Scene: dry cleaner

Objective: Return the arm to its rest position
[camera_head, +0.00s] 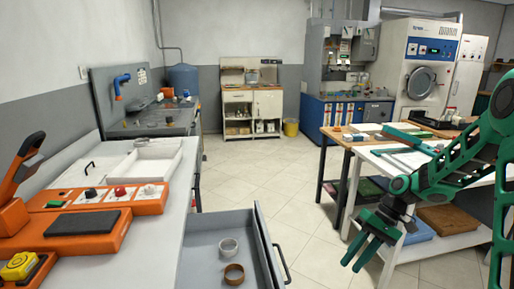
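My green arm (450,165) reaches in from the right edge, bent at the elbow. My gripper (352,264) hangs low at its end, pointing down and left, in front of the right-hand table. I see nothing held in it. Its two fingers lie close together from this angle, so I cannot tell whether they are open or shut.
An open grey drawer (204,250) juts out at bottom centre, holding a white ring (228,247) and a brown ring (234,273). An orange press (85,230) stands on the left table. A white-topped table (380,164) stands near my arm. The middle floor (262,180) is clear.

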